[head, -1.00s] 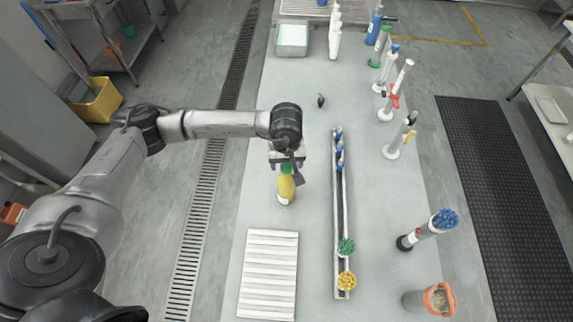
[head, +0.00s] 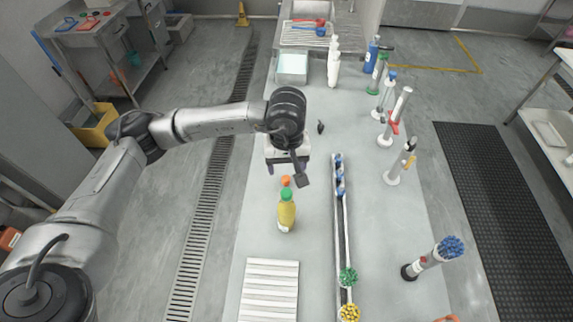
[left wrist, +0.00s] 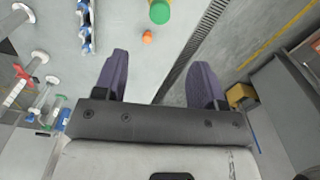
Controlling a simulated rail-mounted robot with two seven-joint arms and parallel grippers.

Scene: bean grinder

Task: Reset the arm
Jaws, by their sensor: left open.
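My left gripper (head: 287,168) is at the end of the arm that comes in from the left, over the grey table (head: 318,225). It is open and empty; its two dark purple fingers stand apart in the left wrist view (left wrist: 160,78). A yellow bottle with a green cap (head: 286,213) stands upright on the table, clear of the gripper. Its green cap shows beyond the fingers in the left wrist view (left wrist: 160,11). A small orange piece (head: 286,180) lies between the bottle and the gripper. My right gripper is out of view.
A narrow rail with blue pieces (head: 340,180) runs along the table's middle. A white slatted board (head: 270,290) lies in front. Several stands (head: 396,115) line the right side, with a holder of blue brushes (head: 435,257) nearer. A tray (head: 292,68) sits at the back.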

